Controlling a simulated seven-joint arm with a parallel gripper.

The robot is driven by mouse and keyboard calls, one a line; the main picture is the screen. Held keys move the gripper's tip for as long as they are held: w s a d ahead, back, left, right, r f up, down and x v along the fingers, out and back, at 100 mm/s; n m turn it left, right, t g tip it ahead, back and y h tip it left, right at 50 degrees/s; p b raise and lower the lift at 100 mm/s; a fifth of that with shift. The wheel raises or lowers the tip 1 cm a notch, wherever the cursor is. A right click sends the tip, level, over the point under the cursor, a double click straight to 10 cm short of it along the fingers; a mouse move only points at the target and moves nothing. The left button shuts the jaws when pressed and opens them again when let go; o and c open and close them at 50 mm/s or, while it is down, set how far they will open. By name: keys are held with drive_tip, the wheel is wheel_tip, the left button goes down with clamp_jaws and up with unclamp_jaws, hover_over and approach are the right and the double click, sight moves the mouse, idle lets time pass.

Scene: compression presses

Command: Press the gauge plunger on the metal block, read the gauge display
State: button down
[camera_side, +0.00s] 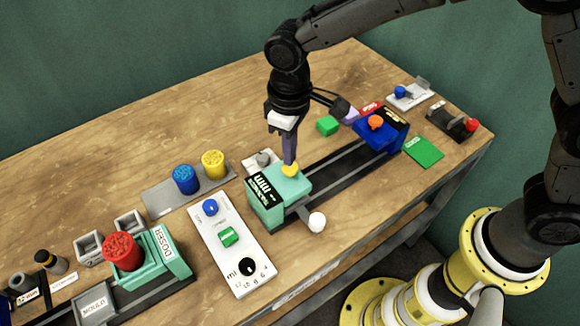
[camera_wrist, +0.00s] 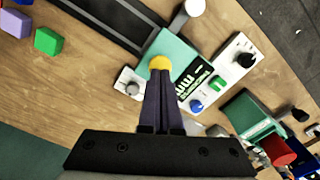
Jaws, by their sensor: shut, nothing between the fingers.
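A teal gauge housing (camera_side: 268,206) sits at the near end of a dark rail. A yellow plunger (camera_side: 291,170) is on its top. My gripper (camera_side: 290,160) is shut and empty, pointing down with its fingertips at the plunger; they appear to touch it. In the wrist view, the shut fingers (camera_wrist: 160,76) reach the yellow plunger (camera_wrist: 159,62), partly covering it. A black display (camera_side: 263,186) on the housing shows white marks, which also show in the wrist view (camera_wrist: 190,82); I cannot read a value. I cannot make out a metal block under the plunger.
A white panel (camera_side: 238,268) with a blue knob, green switch and black dial stands in front. A white ball handle (camera_side: 317,222) sticks out beside the rail (camera_side: 335,165). A blue unit (camera_side: 372,136) is at the rail's far end. Blue (camera_side: 185,178) and yellow (camera_side: 213,164) cylinders stand left.

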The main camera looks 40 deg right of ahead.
drive_tip(key=shift+f, duration=1.25)
idle(1.2)
drive_tip(key=shift+r, duration=3.55)
